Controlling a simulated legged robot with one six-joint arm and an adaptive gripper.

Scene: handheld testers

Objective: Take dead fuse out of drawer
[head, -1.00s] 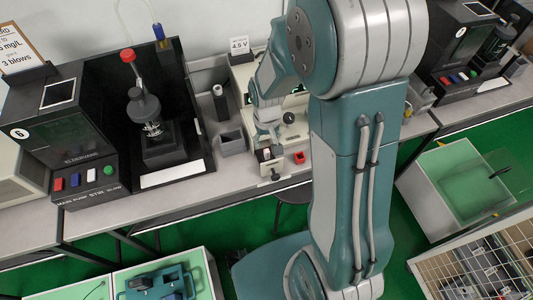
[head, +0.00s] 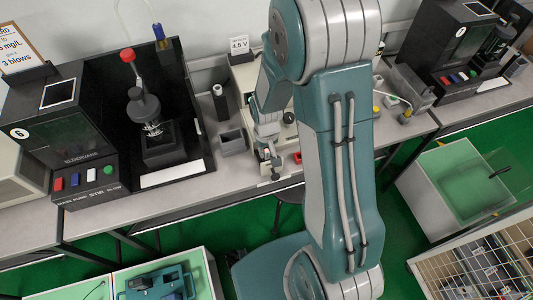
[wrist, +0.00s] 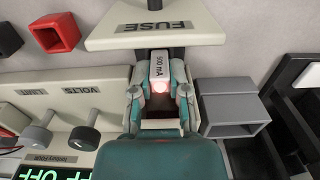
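The fuse drawer (wrist: 155,32), a pale tray with a front lettered FUSE, stands pulled out from the meter box in the wrist view. The fuse (wrist: 159,62), a small white block marked 500 mA with a pinkish-red lit end, is at the drawer. My gripper (wrist: 160,80) has one finger on each side of the fuse, very close to it; whether the fingers press on it I cannot tell. In the head view my gripper (head: 268,150) points down over the drawer (head: 273,174) at the bench's front edge, and hides most of the fuse.
A red open box (wrist: 56,32) is beside the drawer, and a grey open box (wrist: 231,107) stands on its other side. Knobs (wrist: 84,138) rise from the meter panel close to my gripper. A black stirrer station (head: 160,140) fills the bench to the left.

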